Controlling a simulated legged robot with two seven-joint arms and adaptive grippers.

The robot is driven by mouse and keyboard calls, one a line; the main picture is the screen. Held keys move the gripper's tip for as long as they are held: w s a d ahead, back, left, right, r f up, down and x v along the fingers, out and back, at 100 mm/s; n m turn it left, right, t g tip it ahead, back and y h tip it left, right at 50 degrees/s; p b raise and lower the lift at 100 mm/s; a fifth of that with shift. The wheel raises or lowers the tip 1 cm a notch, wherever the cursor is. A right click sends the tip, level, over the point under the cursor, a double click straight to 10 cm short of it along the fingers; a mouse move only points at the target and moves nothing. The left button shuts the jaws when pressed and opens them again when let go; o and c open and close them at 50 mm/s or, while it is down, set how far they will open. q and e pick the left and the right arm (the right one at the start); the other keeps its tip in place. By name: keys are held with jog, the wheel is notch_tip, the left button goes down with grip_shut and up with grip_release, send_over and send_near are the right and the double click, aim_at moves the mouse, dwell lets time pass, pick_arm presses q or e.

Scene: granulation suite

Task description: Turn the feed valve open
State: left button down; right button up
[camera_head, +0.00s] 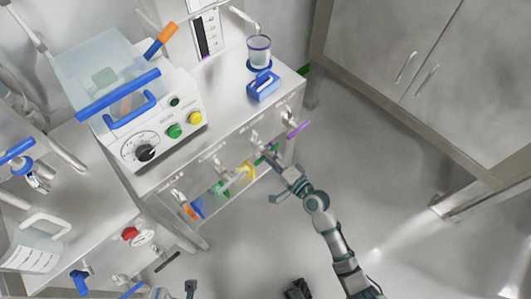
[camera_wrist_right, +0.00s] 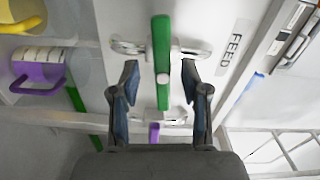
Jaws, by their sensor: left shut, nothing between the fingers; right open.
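The feed valve has a long green handle (camera_wrist_right: 161,40) with a pale round hub, beside a FEED label (camera_wrist_right: 229,50) in the right wrist view. The handle lies upright in that picture, crosswise to the silver fittings at its sides. My right gripper (camera_wrist_right: 160,78) is open, with one finger on each side of the handle's lower part and gaps on both sides. In the head view my right gripper (camera_head: 283,180) is at the bench front, partly hiding the green handle (camera_head: 268,154). My left gripper (camera_head: 189,288) is shut and empty at the bottom edge, partly cut off.
A purple handle (camera_head: 298,129) and a yellow handle (camera_head: 245,170) sit close to the right gripper. A control box with a black dial (camera_head: 145,152) and a cup (camera_head: 259,52) stand on the bench. The floor (camera_head: 400,190) to the right is clear.

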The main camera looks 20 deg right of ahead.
jog(key=shift+w+a, duration=0.15)
jog(key=shift+w, duration=0.65)
grip_shut()
